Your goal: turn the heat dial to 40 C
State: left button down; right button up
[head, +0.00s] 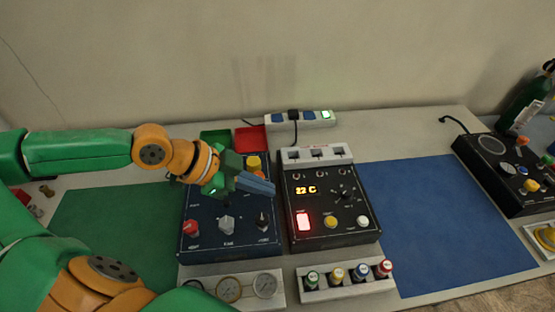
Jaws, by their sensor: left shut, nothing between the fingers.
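The black heater box (328,222) stands mid-table with a lit display (306,189) reading 22 C. Its heat dial (344,192) is a dark knob to the right of the display, with marks around it; its exact pointing is too small to read. My left gripper (268,187) is shut and empty. It is over the right part of the blue control box (205,243), to the left of the heater box and apart from the dial. My right gripper is not in view.
The blue box bears several knobs, including a red one (191,228). A rack of coloured caps (335,289) and a gauge panel (275,300) lie in front. A power strip (318,120) is behind. A blue mat (440,215) at right is clear.

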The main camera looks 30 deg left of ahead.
aim_at(345, 194)
jog(key=k+l, duration=1.05)
jog(key=k, duration=0.25)
